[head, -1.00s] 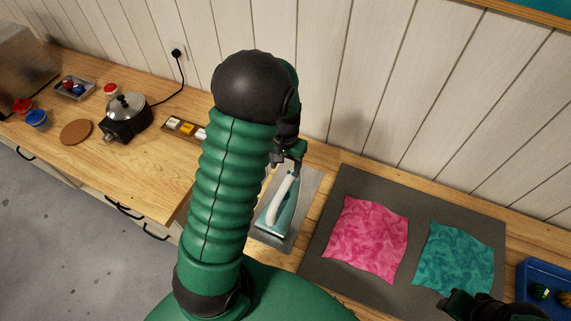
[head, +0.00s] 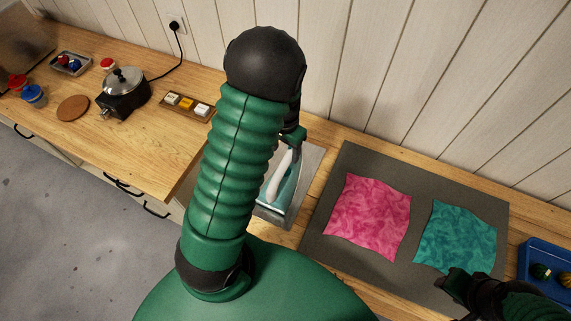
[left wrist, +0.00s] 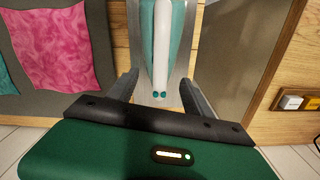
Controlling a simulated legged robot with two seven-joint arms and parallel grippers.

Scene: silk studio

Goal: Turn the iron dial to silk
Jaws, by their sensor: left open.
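The iron (head: 281,183) has a teal body and a white handle. It lies on a grey metal rest (head: 272,218) and is partly hidden by my left arm in the head view. In the left wrist view the iron (left wrist: 161,40) points away from me, with two small teal knobs (left wrist: 159,94) at its near end. My left gripper (left wrist: 158,80) is open, its fingers on either side of the iron's near end; contact cannot be told. No dial markings are readable. My right gripper (head: 455,283) is at the lower right of the head view, its jaws unclear.
A grey mat (head: 325,225) with a pink cloth (head: 367,218) and a teal cloth (head: 456,237) lies right of the iron. A blue tray (head: 548,258) is at the far right.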

